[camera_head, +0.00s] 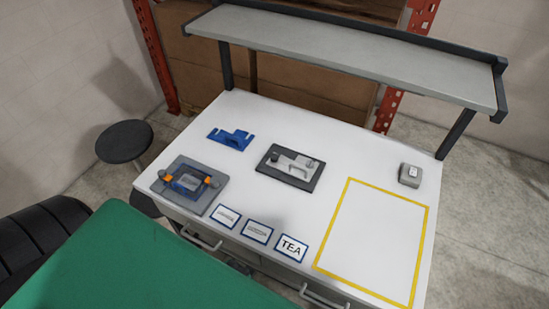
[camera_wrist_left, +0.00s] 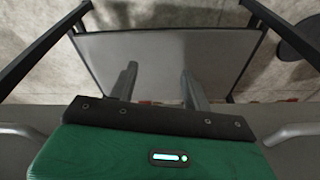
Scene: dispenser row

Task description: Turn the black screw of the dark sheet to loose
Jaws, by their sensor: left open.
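The dark sheet (camera_head: 301,184) lies flat in the middle of the white table in the head view. A lighter grey plate with a small handle is on it. A black round knob (camera_head: 275,158), which looks like the black screw, stands at its left end. A smaller grey knob (camera_head: 310,163) stands at its right end. Whether the screw is tight or loose cannot be told. My left gripper (camera_wrist_left: 160,88) shows only in the left wrist view, open and empty, its two fingers apart. It is away from the sheet. My right gripper is not in view.
A grey fixture (camera_head: 186,184) with orange parts and a blue bracket (camera_head: 231,138) are left of the sheet. Several blue-framed cards lie at the front edge. A yellow outline (camera_head: 428,230) marks clear table at right. A grey shelf (camera_head: 340,53) overhangs the back.

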